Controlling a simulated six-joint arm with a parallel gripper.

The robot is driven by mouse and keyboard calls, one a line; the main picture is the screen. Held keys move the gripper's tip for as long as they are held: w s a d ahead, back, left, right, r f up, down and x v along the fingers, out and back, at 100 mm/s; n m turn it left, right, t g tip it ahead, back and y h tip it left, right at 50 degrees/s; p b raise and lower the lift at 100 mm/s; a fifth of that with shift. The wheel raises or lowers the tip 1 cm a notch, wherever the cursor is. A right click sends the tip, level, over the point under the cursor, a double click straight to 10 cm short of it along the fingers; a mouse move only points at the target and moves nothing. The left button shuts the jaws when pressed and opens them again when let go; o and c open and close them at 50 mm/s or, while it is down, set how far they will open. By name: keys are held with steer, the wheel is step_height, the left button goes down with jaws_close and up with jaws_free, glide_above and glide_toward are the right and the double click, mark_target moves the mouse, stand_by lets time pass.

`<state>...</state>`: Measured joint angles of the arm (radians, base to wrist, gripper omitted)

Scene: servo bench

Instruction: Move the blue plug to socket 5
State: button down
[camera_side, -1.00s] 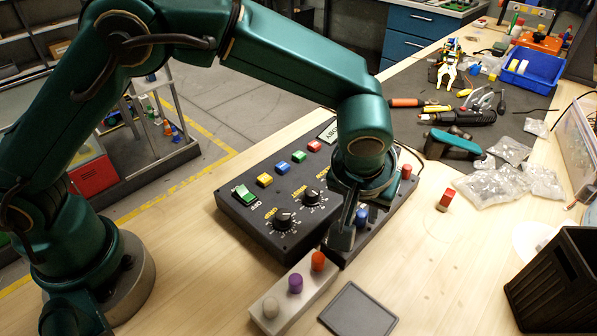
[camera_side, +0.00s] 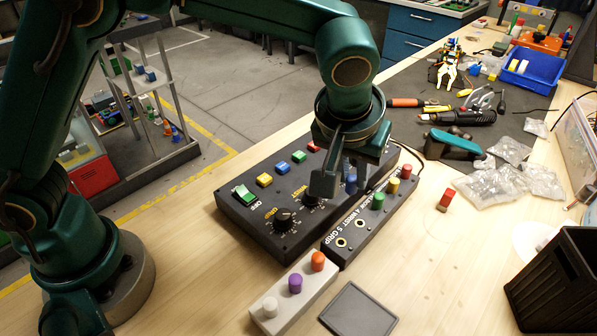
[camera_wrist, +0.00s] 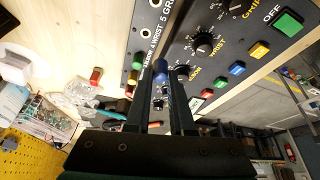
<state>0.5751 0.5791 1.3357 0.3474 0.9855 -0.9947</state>
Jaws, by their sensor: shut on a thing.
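My gripper (camera_side: 345,178) is shut on the blue plug (camera_side: 351,184), above the control box. In the wrist view the blue plug (camera_wrist: 161,68) sits between the fingertips (camera_wrist: 163,82). The socket strip (camera_side: 350,256) runs along the box's right side. Socket 5 (camera_side: 341,242), labelled GRIP, is empty at the strip's near end. The WRIST socket (camera_side: 359,222) beside it is also empty; an open socket shows in the wrist view too (camera_wrist: 146,33). A green plug (camera_side: 377,201), a yellow plug (camera_side: 392,186) and a red plug (camera_side: 405,171) stand farther along the strip.
The control box (camera_side: 250,217) has knobs and coloured buttons. A pale block (camera_side: 277,319) holds orange, purple and whitish plugs near the strip's front end. A dark flat tray (camera_side: 359,310) lies beside it.

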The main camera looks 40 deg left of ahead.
steer(key=a+r, duration=0.5)
steer(key=a, duration=0.4)
steer(key=shift+n, duration=0.5)
steer(key=shift+s+d+f, duration=0.85)
steer(key=shift+d+f, duration=0.6)
steer(key=shift+d, duration=0.5)
steer(key=shift+s+d+f, duration=0.85)
steer(key=shift+d+f, duration=0.55)
steer(key=shift+d, duration=0.55)
steer(key=shift+s+d+f, duration=0.85)
steer(key=shift+d+f, duration=0.6)
steer(key=shift+d, duration=0.5)
steer(key=shift+f, duration=0.95)
steer(key=c, duration=0.7)
jaws_free()
